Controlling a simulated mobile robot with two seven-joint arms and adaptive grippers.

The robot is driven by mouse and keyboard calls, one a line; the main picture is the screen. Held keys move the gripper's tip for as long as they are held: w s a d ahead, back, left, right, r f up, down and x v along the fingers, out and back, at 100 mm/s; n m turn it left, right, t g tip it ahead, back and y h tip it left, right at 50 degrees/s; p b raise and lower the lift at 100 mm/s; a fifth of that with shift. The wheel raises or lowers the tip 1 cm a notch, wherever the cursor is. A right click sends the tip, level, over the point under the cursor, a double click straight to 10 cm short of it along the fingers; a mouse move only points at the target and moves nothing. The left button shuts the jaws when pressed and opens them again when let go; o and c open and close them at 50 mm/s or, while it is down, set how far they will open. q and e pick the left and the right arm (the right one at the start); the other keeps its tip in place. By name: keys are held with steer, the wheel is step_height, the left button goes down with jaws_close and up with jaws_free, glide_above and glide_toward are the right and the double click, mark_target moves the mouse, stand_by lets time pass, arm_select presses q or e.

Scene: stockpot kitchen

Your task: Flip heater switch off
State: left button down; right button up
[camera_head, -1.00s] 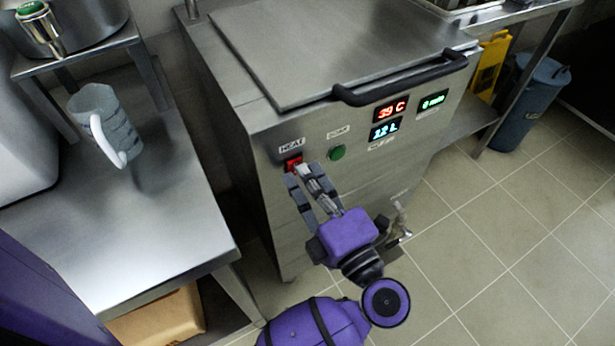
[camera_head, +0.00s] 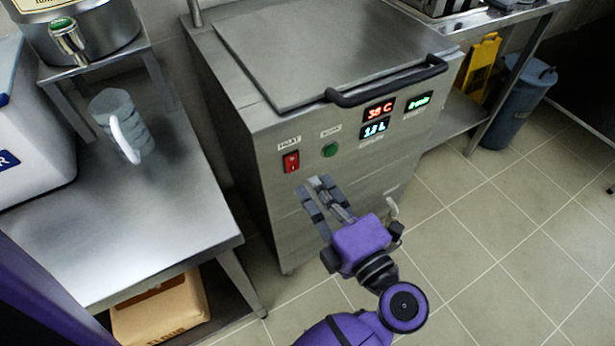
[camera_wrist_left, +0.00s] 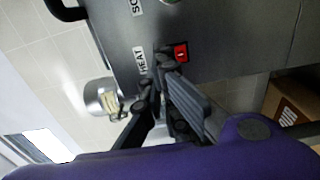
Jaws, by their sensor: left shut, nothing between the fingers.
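The red heater switch (camera_head: 291,162) sits under the HEAT label on the front of the steel machine (camera_head: 232,110). In the left wrist view the switch (camera_wrist_left: 181,52) shows a white mark on its red face, beside the fingertips. My left gripper (camera_head: 313,186) is shut and empty, below and slightly right of the switch in the head view, apart from it. The left fingers also show in the left wrist view (camera_wrist_left: 157,75). My right gripper is not in view.
A green button (camera_head: 330,150) sits right of the switch, below lit displays (camera_head: 379,111). A black handle (camera_head: 390,84) juts from the lid. A steel table (camera_head: 150,215) with a jug (camera_head: 120,125) stands at left.

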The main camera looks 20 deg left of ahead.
arm_select(q)
steer(key=v, duration=0.7)
steer(key=shift+r, duration=0.35)
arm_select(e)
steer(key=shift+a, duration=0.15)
arm_select(q)
steer(key=shift+d, duration=0.1)
